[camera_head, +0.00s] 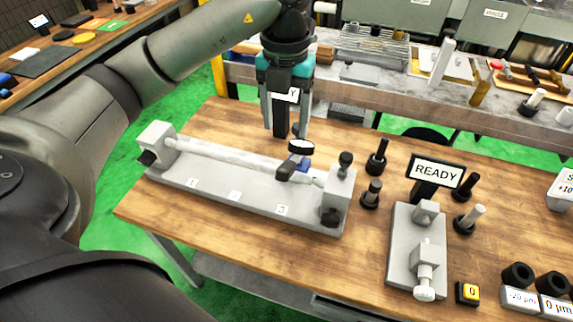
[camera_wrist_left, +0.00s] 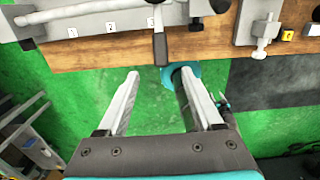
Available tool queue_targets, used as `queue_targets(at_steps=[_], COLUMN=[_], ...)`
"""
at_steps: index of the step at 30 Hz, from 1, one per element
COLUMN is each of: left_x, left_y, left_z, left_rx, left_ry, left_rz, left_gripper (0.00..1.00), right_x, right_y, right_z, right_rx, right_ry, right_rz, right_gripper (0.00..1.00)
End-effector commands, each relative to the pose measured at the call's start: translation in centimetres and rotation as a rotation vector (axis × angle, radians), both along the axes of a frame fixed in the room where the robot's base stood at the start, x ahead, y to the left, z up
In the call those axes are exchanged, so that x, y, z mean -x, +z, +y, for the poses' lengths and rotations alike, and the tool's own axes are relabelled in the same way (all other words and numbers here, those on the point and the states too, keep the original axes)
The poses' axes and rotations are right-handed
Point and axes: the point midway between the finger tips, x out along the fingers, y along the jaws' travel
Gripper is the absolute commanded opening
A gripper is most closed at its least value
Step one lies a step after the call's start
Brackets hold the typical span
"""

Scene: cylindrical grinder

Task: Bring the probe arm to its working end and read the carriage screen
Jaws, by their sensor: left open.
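A long grey gauge bed (camera_head: 215,195) lies on the wooden bench, with plates numbered 1 and 3 legible on its front in the head view. A small blue carriage (camera_head: 298,162) sits right of the bed's middle, near plate 3. Its light round screen (camera_head: 301,147) shows no readable text. A dark probe arm (camera_head: 287,172) sticks out at the front of the carriage; what seems the same arm (camera_wrist_left: 160,42) shows by plate 3 in the left wrist view. My left gripper (camera_head: 286,130) is open and empty, above and behind the carriage. Its fingers also show in the wrist view (camera_wrist_left: 155,75).
A display reading READY (camera_head: 437,173) stands behind a smaller grey fixture (camera_head: 402,250). Several dark posts stand between the fixtures. A yellow button (camera_head: 468,292) and dark rings lie at the front right. The bench's left rear is clear.

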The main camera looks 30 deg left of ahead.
Motion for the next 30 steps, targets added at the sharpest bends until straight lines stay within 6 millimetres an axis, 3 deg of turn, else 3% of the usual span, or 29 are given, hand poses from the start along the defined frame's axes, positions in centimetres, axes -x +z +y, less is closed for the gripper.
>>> queue_targets(at_steps=[9, 15, 21, 30], left_x=[0.1, 0.1, 0.0, 0.0], left_y=[-7.1, -10.6, -12.3, -12.6], left_z=[0.0, 0.0, -0.1, -0.1], left_rx=[0.001, 0.002, 0.002, 0.003], left_ry=[0.000, -0.001, -0.002, -0.002], left_rz=[0.006, 0.004, 0.001, -0.001], left_gripper=[0.68, 0.68, 0.68, 0.68], right_x=[0.1, 0.1, 0.2, 0.2], right_y=[0.6, 0.9, 1.0, 1.0], right_z=[0.0, 0.1, 0.2, 0.2], right_rx=[-0.001, -0.002, -0.003, -0.003], right_ry=[-0.001, -0.001, -0.001, -0.001], right_rz=[0.001, 0.002, 0.003, 0.003], right_gripper=[0.67, 0.67, 0.67, 0.67])
